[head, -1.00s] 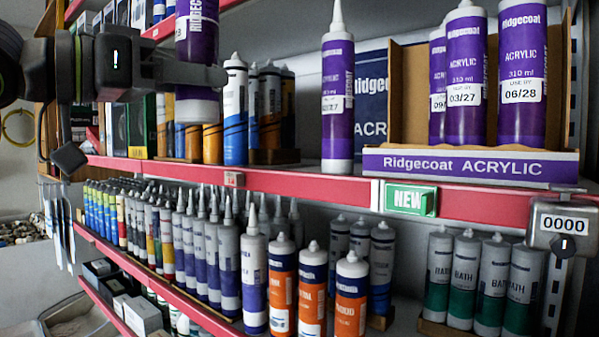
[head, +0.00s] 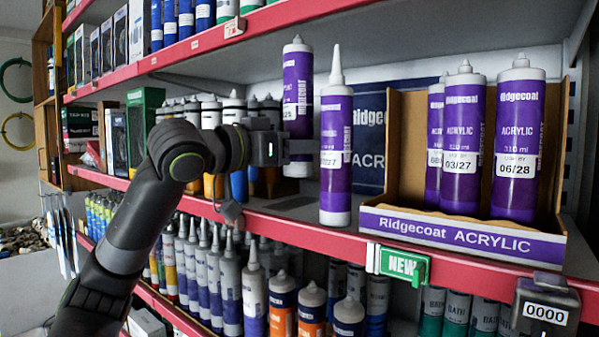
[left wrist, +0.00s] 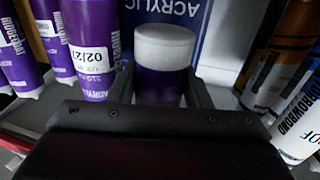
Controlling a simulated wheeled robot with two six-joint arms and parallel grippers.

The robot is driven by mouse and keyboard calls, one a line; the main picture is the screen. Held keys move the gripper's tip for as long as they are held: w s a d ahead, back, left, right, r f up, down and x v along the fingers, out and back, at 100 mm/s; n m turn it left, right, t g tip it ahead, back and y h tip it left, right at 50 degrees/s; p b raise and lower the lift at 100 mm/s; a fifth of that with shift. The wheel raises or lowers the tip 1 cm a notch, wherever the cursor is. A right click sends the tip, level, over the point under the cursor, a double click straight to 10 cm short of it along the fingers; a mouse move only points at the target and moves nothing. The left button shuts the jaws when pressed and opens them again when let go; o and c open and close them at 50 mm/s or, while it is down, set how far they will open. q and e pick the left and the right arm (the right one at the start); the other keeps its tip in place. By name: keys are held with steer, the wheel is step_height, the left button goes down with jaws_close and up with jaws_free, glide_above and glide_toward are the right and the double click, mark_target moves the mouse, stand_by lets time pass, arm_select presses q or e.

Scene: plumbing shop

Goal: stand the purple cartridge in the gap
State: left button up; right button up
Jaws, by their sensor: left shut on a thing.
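My left gripper (head: 290,150) is shut on a purple cartridge (head: 298,95) with a white top and white base. It holds it upright, left of and behind a second purple cartridge (head: 336,150) with a long nozzle, standing near the shelf's front edge. I cannot tell whether the held cartridge's base touches the shelf. In the left wrist view, the held cartridge (left wrist: 162,75) shows a white end between the fingers. The neighbour marked 02/27 (left wrist: 92,45) is to its left. A cardboard display tray (head: 462,232) holds three purple cartridges, with bare space at its left. My right gripper is not in view.
The red shelf edge (head: 300,235) runs along the front, with a green NEW tag (head: 398,264). A blue Ridgecoat panel (head: 370,140) stands behind. Several cartridges (head: 235,115) stand left of the held one. An upper shelf (head: 190,55) overhangs. A counter box (head: 545,310) sits lower right.

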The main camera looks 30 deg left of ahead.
mark_target(286, 168)
arm_select(q)
steer(key=shift+w+f, duration=0.25)
steer(key=shift+f, duration=0.3)
steer(key=shift+w+f, duration=0.25)
steer(key=shift+f, duration=0.25)
steer(key=shift+s+f, duration=0.15)
steer(key=shift+f, duration=0.2)
steer(key=shift+s+f+b, duration=0.2)
steer(key=shift+f+b, duration=0.1)
steer(key=f, duration=0.2)
steer(key=shift+w+f, duration=0.2)
steer(key=shift+f, duration=0.1)
steer(key=shift+d+f, duration=0.1)
steer(key=shift+f, duration=0.3)
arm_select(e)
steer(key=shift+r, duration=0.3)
arm_select(q)
steer(key=shift+w+f, duration=0.1)
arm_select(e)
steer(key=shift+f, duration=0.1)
